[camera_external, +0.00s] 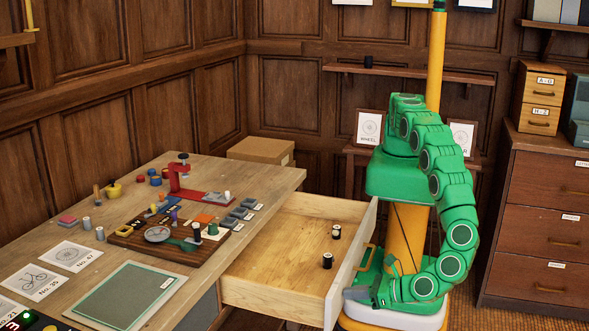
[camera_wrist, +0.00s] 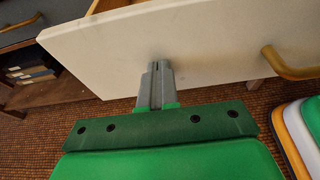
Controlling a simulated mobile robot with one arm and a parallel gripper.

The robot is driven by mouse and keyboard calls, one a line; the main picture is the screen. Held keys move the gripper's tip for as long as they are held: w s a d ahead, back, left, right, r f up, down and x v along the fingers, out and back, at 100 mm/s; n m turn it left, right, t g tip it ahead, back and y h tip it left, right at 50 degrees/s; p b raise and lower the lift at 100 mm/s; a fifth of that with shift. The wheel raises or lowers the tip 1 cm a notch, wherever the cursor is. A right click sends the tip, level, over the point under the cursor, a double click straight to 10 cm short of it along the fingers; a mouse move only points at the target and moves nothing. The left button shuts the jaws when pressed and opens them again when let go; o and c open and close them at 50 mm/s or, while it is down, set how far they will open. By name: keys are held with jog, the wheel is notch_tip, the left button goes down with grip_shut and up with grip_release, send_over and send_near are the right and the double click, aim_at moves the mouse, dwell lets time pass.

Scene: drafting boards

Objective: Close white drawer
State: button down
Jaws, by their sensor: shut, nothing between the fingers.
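The white drawer is pulled out from the desk; its white front (camera_external: 352,262) faces my body and its wooden inside (camera_external: 285,250) is open to view. Two small dark cylinders (camera_external: 327,260) stand in it. In the wrist view the white front (camera_wrist: 200,40) fills the upper part, with a curved brass handle (camera_wrist: 290,65) at the right. My gripper (camera_wrist: 157,66) is shut and empty, with its fingertips at the lower part of the front, left of the handle. I cannot tell whether they touch it.
The desk (camera_external: 215,172) holds a red stand, a dark wooden board with several small parts, cards and a green mat. A brown cabinet (camera_external: 540,215) stands at the right. A cardboard box (camera_external: 262,150) is behind the desk. Carpet (camera_wrist: 40,140) lies below.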

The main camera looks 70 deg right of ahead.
jog(key=w, duration=3.1)
jog(key=shift+w, duration=0.15)
jog(key=shift+w+d, duration=0.1)
jog(key=shift+w, duration=0.45)
jog(key=v, duration=0.5)
jog(key=f+v, duration=0.1)
jog(key=v, duration=0.9)
jog(key=shift+s+a+f, duration=0.2)
jog(key=shift+s+f, duration=0.05)
jog(key=shift+s, duration=0.05)
